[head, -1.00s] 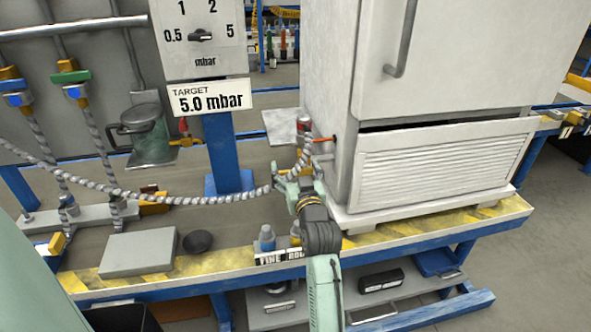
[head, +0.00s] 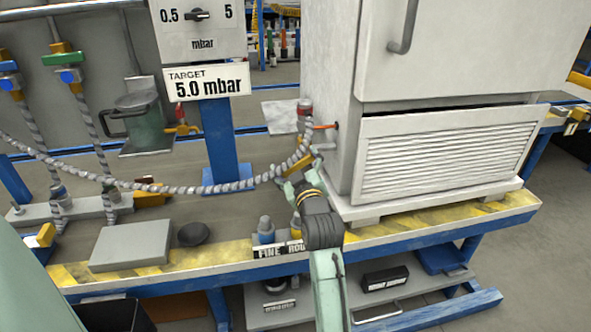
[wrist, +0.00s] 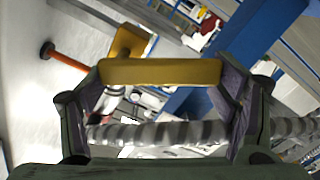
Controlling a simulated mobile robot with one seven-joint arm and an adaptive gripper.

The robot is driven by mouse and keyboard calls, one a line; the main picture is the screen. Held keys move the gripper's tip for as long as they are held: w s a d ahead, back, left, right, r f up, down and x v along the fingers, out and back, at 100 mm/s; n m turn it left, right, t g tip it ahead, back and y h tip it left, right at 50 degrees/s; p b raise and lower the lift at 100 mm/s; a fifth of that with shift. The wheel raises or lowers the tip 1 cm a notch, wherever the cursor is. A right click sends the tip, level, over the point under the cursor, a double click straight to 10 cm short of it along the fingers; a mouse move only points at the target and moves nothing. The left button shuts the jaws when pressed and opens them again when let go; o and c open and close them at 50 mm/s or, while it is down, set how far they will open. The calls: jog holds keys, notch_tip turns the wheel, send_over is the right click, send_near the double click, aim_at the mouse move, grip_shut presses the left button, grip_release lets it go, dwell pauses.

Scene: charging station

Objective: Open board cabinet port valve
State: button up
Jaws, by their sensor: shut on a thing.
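The white cabinet (head: 345,60) stands on the bench. A short orange rod (head: 325,127) sticks out of its left side; it also shows in the wrist view (wrist: 68,57). Beside it is the port valve, with a red-topped fitting (head: 304,107) and the striped hose (head: 235,187). My gripper (head: 298,180) is shut on this handle, left of the cabinet's lower corner. In the head view my wrist hides part of the handle.
A target sign (head: 207,83) reading 5.0 mbar hangs below a dial panel (head: 200,30) on a blue post (head: 218,140). A grey block (head: 130,245), a black dish (head: 194,234) and a small blue-grey bottle (head: 266,230) stand on the bench front.

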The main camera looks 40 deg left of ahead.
jog(key=f+n+b, duration=0.1)
jog(key=n+b, duration=0.1)
jog(key=n, duration=0.1)
jog(key=shift+w+d+f+b, duration=0.1)
jog(key=shift+w+f+b, duration=0.1)
jog(key=shift+b, duration=0.15)
jog(key=n+b, duration=0.2)
jog(key=n, duration=0.1)
jog(key=f+n+b, duration=0.1)
jog(key=b, duration=0.1)
jog(key=shift+w+d, duration=0.3)
jog(key=shift+d, duration=0.05)
jog(key=n+b, duration=0.2)
jog(key=n, duration=0.1)
jog(key=w+n+b, duration=0.1)
jog(key=n+b, duration=0.1)
jog(key=shift+d+f, duration=0.25)
jog(key=shift+d, duration=0.1)
jog(key=o, duration=1.7)
jog(key=v, duration=1.2)
